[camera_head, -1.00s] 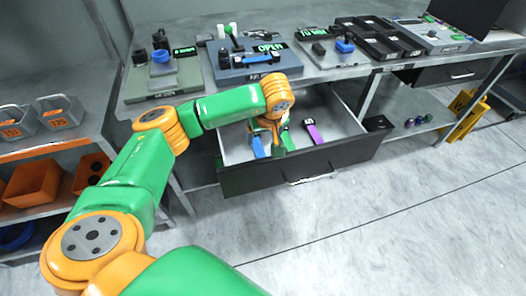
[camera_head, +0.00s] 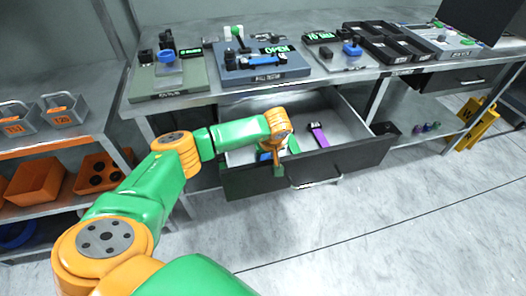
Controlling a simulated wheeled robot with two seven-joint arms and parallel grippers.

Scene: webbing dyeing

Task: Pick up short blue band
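The open drawer (camera_head: 352,158) under the bench holds several short bands. A blue band (camera_head: 263,156) lies toward its left side, partly covered by my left arm and gripper. A green strip (camera_head: 293,145) shows just right of the gripper, and a purple band (camera_head: 320,137) with a dark end lies further right. My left gripper (camera_head: 277,168) points down into the drawer, close beside the blue band. Its fingertips are too small and overlapped to show whether they hold anything. My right gripper is not in view.
The drawer's dark front panel (camera_head: 240,182) stands close in front of the gripper. Above, the bench carries a pull tester (camera_head: 262,76) with a blue piece on it, a green scale (camera_head: 168,85) and black trays (camera_head: 385,42). Orange bins (camera_head: 35,182) stand on the left shelf.

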